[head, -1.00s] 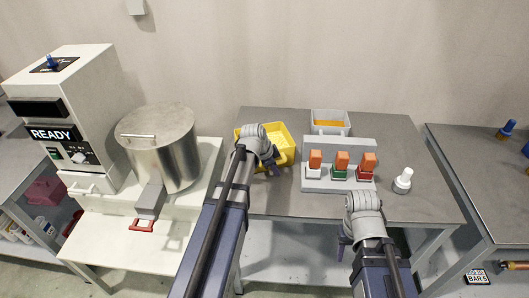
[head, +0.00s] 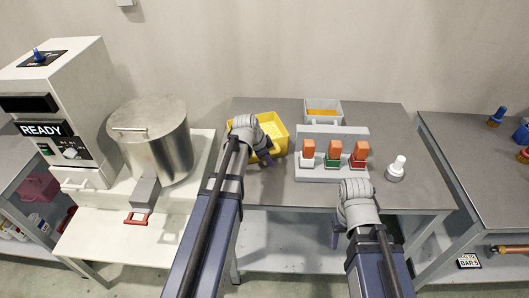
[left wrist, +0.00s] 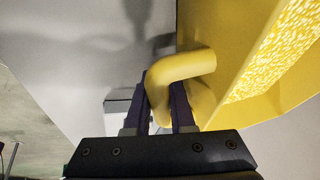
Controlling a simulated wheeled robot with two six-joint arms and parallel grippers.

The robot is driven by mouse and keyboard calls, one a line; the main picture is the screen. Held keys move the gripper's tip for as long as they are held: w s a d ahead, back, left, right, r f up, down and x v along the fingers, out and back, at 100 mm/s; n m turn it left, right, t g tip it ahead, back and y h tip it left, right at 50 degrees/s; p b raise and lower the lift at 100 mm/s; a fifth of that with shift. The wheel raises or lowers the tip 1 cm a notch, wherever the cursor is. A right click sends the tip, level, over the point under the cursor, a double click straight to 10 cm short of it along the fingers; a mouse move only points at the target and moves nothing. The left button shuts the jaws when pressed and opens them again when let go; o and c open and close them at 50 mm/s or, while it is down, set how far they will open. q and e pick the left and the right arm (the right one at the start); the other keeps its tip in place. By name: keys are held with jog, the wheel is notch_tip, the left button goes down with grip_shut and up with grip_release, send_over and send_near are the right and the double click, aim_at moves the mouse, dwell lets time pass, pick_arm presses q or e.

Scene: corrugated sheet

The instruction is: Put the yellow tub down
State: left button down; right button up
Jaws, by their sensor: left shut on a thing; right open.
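The yellow tub (head: 270,124) is at the left part of the middle grey table, upright, with yellow contents inside. In the left wrist view the tub (left wrist: 232,50) fills the right side, with pale yellow pellets in it and a bent yellow handle (left wrist: 180,68) on its wall. My left gripper (head: 264,158) is shut on that handle; its fingers (left wrist: 168,105) lie either side of it. I cannot tell whether the tub's base touches the table. My right gripper (head: 338,226) is open at the table's front edge, apart from the tub.
A grey stand (head: 330,172) with several orange-topped tools is right of the tub. A grey bin (head: 324,106) with orange contents is behind it. A white bottle (head: 396,168) stands at the right. A steel pot machine (head: 150,140) is at the left.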

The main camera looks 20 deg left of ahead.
pick_arm(q)
jog(key=shift+r+p, duration=0.3)
notch_tip(320, 180, up, 9)
jog(key=p, duration=0.9)
jog(key=shift+r, duration=0.2)
jog(key=shift+w, duration=0.1)
dwell(0.6)
